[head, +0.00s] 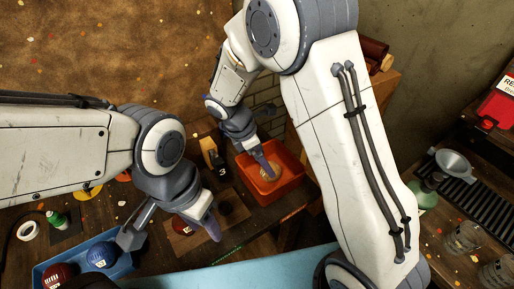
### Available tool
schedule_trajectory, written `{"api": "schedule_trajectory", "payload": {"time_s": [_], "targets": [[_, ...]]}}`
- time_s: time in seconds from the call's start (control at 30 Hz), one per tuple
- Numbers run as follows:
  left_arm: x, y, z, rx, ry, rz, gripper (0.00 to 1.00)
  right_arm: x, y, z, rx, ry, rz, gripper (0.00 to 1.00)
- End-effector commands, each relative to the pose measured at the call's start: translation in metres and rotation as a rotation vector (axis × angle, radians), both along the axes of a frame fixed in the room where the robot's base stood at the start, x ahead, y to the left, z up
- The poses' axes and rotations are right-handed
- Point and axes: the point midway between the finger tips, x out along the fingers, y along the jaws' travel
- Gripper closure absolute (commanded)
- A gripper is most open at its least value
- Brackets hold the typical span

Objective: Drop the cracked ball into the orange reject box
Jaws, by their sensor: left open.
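The orange box (293,193) stands right of the middle of the table. A tan ball (267,182) lies inside it; I cannot make out a crack on its surface. My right gripper (272,140) is over the box, its jaws looking spread, with one finger reaching down close to the tan ball. Whether that finger touches the ball I cannot tell. My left gripper (170,238) is open, near the table's front. A dark red ball (181,226) shows between and beyond its fingers, on a brown pad.
A blue tray (42,270) at front left holds a dark red ball (58,275) and a blue ball (103,255). A black and yellow stand marked 3 (213,158) is left of the box.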

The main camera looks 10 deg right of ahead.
Motion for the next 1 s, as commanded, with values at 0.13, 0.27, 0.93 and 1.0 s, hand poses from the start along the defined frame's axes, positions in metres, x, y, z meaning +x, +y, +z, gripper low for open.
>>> {"api": "schedule_trajectory", "payload": {"time_s": [0.13,0.27,0.93,1.0], "targets": [[0.0,0.0,-0.003,0.0,0.0,0.0,0.53,0.002,0.013,0.029,0.003,-0.004,0.002,0.0],[0.0,0.0,-0.004,0.0,0.0,0.0,0.53,0.003,0.02,0.046,0.001,-0.003,0.001,0.0],[0.0,0.0,-0.004,0.0,0.0,0.0,0.53,-0.186,0.063,0.113,0.371,-0.206,-0.878,0.0],[0.0,0.0,-0.004,0.0,0.0,0.0,0.53,-0.203,0.063,0.112,0.399,-0.205,-0.972,0.0]]}}
